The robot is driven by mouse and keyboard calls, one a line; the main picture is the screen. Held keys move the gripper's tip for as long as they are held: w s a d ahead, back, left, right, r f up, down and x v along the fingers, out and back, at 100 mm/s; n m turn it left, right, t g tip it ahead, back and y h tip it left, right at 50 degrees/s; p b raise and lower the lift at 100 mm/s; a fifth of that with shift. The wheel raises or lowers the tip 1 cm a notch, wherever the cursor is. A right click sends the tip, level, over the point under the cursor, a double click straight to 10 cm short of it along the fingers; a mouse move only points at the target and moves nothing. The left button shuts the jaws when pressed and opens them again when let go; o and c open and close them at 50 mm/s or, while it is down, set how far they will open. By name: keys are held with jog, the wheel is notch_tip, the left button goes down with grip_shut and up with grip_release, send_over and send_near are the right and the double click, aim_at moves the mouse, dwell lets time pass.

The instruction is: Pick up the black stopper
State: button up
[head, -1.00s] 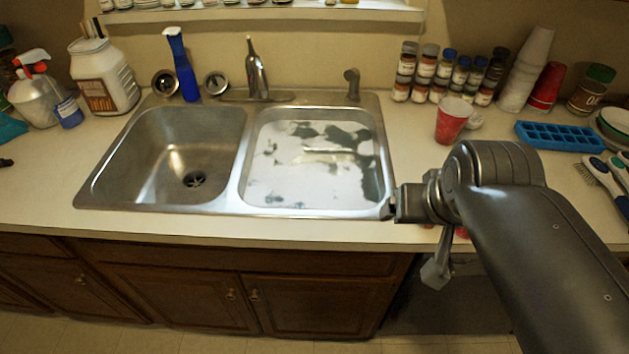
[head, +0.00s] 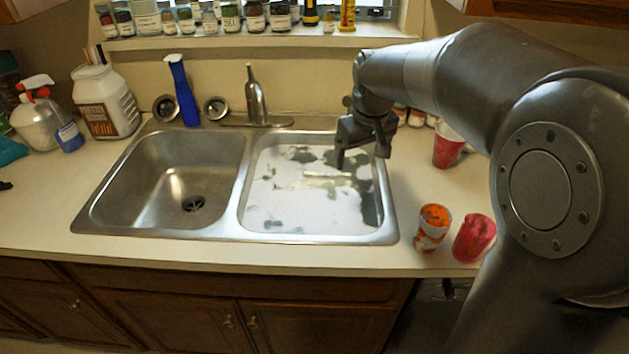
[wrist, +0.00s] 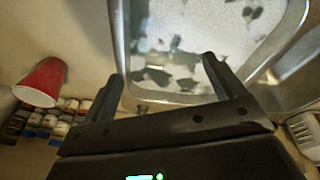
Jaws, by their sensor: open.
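No plainly black stopper stands out. Two round, dark-centred pieces with metal rims, a left one (head: 165,107) and a right one (head: 215,109), lean against the wall behind the sink; I cannot tell if either is the stopper. A small black thing (head: 5,186) lies at the far left counter edge, mostly cut off. My gripper (head: 362,160) is open and empty above the back right of the right basin (head: 262,228), pointing down. In the wrist view its two fingers (wrist: 163,75) stand apart, with the basin's patchy white and dark contents beyond.
A tall blue bottle (head: 183,92) stands between the round pieces. The faucet (head: 255,97) rises behind the basins. A red cup (head: 449,146) and two cups, orange-white (head: 432,228) and red (head: 474,238), stand right of the sink. The left basin (head: 165,170) is empty.

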jog(key=w+a+f+n+g, duration=0.1)
jog(key=w+a+f, duration=0.1)
jog(key=w+f, duration=0.25)
jog(key=w+a+f+n, duration=0.1)
jog(key=w+a+f, duration=0.2)
jog(key=w+f, duration=0.15)
jog(key=n+g, duration=0.2)
send_near(313, 198)
jog(key=shift+d+f, duration=0.25)
jog(key=shift+d, duration=0.15)
notch_tip(313, 198, down, 5)
jog(key=shift+r, duration=0.2)
jog(key=shift+a+f, duration=0.15)
jog(key=shift+f, duration=0.75)
jog(key=shift+a+f, duration=0.15)
jog(key=shift+f, duration=0.8)
jog(key=shift+a+f, duration=0.2)
jog(key=shift+f, duration=0.7)
jog(key=shift+c, duration=0.4)
jog(key=shift+s, duration=0.1)
jog(key=c, duration=1.1)
